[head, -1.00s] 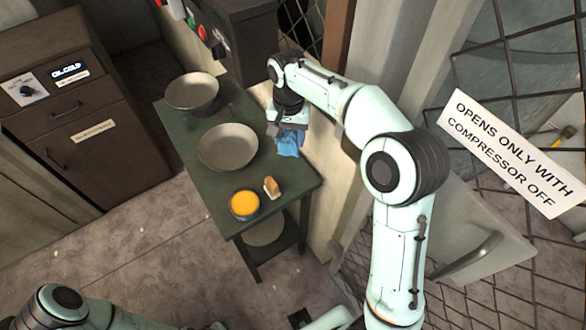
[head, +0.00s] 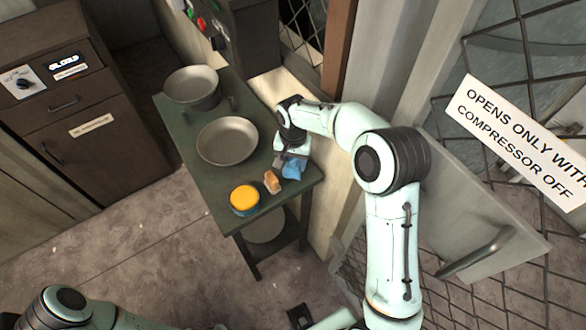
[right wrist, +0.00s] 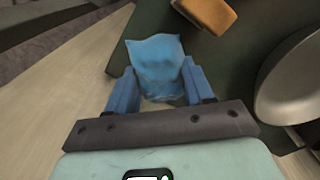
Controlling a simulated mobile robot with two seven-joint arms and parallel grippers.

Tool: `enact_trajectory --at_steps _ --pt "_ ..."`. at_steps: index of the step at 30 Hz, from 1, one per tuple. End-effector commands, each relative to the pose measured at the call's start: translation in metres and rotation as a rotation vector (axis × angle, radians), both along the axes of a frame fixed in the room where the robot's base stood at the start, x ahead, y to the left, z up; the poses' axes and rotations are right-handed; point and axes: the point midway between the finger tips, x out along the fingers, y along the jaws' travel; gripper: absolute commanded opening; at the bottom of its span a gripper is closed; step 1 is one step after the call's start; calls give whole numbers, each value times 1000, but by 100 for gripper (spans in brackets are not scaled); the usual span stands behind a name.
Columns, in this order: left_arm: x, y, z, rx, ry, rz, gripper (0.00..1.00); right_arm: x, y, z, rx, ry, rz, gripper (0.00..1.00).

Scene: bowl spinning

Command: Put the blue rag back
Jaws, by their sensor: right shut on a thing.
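The blue rag (head: 293,170) is at the right edge of the green table (head: 212,192), beside the orange-tan block. My right gripper (head: 283,160) is shut on the rag. In the right wrist view the rag (right wrist: 156,60) is bunched between the two blue fingers and sticks out past them. I cannot tell whether it touches the tabletop. Only part of my left arm shows at the bottom left of the head view; its gripper is not in view.
An orange-tan block (head: 271,182) and a small bowl with yellow contents (head: 244,198) are at the table's near end. A wide grey bowl (head: 227,141) is mid-table and a deeper pan (head: 192,86) at the far end. A wire-mesh door with a sign (head: 525,140) stands right.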

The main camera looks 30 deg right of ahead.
Motion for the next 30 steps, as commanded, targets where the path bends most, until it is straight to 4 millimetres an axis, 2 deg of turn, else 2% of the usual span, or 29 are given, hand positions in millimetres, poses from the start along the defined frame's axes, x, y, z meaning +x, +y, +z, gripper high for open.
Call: enact_trajectory --at_steps 7,19,20,21,22,30 --pt "-1 0 -3 0 1 0 0 -1 0 -36 0 4 1 27" --pt "-3 0 -5 0 3 0 0 -1 0 -42 0 1 0 27" --pt "-2 0 -5 0 2 0 0 0 0 -41 0 1 0 62" --pt "-2 0 -4 0 2 0 0 0 0 -41 0 1 0 74" --pt "-2 0 -4 0 2 0 0 0 0 -41 0 1 0 77" --pt "-2 0 -4 0 2 0 0 0 0 -40 0 1 0 77"
